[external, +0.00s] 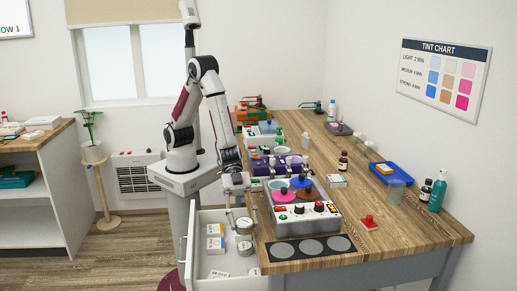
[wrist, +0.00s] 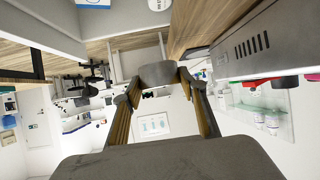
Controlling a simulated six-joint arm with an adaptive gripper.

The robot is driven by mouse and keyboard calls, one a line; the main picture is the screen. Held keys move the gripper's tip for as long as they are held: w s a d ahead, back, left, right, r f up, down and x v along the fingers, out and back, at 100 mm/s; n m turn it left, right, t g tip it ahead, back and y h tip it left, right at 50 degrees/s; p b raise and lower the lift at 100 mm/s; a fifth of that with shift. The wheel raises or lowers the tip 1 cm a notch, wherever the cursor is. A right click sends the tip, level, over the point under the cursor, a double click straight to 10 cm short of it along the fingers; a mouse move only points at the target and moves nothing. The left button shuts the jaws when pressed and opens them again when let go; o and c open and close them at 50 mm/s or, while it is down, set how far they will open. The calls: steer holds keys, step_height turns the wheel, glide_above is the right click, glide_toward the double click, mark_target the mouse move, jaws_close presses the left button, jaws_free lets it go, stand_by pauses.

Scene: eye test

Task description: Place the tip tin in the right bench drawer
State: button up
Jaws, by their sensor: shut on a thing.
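My gripper (external: 241,214) points down over the open white bench drawer (external: 188,246) at the bench's left end. It is shut on a round grey tin, the tip tin (external: 243,227). In the wrist view my gripper (wrist: 158,83) has a finger on each side of the tin (wrist: 157,72); no label on it can be read there. In the external view the tin is over the drawer's right part, near the bench edge. Whether it touches anything below cannot be told.
White boxes (external: 215,244) stand in the drawer, with another round tin (external: 245,249) below the held one. The grey control unit (external: 305,219) with coloured discs stands on the bench close to my gripper. A dark plate with grey circles (external: 311,249) lies at the bench's front.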

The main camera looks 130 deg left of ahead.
steer(key=s+d+f+m+g+h, duration=0.2)
steer(key=s+f, duration=0.4)
steer(key=s, duration=0.4)
steer(key=m+g+h, duration=0.1)
steer(key=m, duration=0.1)
steer(key=shift+s+d+m+g, duration=0.25)
steer(key=shift+d+m+g, duration=0.05)
steer(key=shift+d, duration=0.1)
glide_above(218, 263)
steer(key=shift+s+a+f, duration=0.1)
steer(key=shift+f, duration=2.85)
steer(key=shift+f, duration=2.05)
steer(key=shift+f, duration=0.6)
steer(key=o, duration=1.1)
steer(key=shift+r, duration=0.2)
